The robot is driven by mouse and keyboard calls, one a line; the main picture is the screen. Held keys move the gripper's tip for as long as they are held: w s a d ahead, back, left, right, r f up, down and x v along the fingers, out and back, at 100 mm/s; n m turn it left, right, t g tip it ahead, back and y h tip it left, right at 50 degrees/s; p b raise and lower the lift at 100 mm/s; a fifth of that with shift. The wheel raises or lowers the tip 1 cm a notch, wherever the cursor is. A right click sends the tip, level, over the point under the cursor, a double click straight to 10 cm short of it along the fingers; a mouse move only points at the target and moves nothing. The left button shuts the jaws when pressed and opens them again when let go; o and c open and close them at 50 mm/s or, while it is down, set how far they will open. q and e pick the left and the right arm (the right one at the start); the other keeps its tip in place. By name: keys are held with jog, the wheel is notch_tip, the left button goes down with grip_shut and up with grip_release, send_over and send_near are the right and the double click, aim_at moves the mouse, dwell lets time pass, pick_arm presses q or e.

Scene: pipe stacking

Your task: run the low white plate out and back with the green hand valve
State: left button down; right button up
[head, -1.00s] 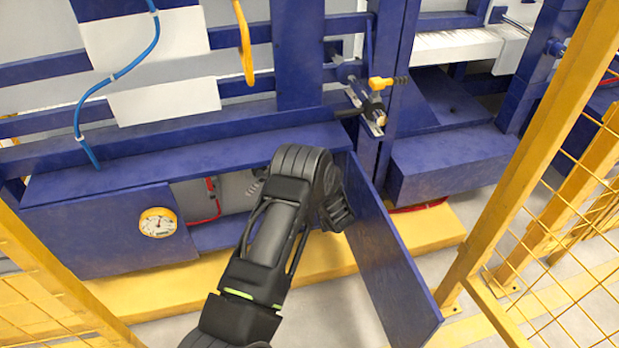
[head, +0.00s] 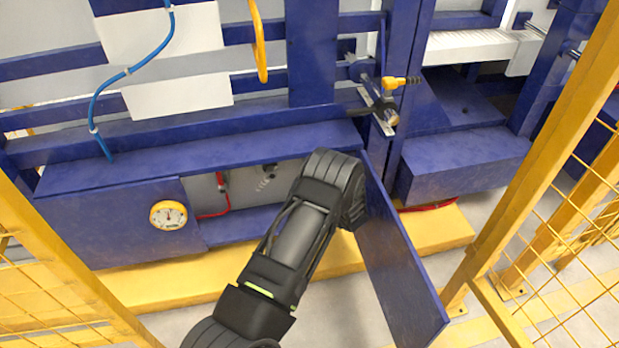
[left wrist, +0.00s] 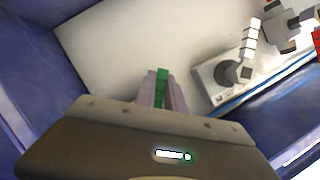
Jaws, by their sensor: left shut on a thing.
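My left arm reaches into the open low cabinet (head: 225,185) in the head view, where its gripper is hidden behind the arm's own links. In the left wrist view my left gripper (left wrist: 160,82) is shut on a narrow green piece, the green hand valve (left wrist: 162,88), mostly covered by the fingers. A pale panel (left wrist: 130,45) lies beyond the fingers. White plate surfaces show behind blue bars at upper left in the head view, the lower one (head: 178,98) below a bar; I cannot tell whether they are one plate. My right gripper is out of view.
The blue cabinet door (head: 400,255) stands open right of my arm. A grey block with a jointed fitting (left wrist: 225,75) sits right of the gripper. A gauge (head: 168,214) is on the cabinet front. Yellow mesh fences (head: 540,160) stand at both sides.

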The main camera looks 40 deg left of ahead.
pick_arm(q)
jog(key=c, duration=1.4)
grip_release()
jog(key=shift+c, duration=0.2)
jog(key=shift+s+d+r, duration=0.1)
jog(key=p+v, duration=0.2)
jog(key=v, duration=0.5)
jog(key=shift+d+p, duration=0.25)
jog(key=shift+p, duration=0.1)
jog(key=shift+s, duration=0.1)
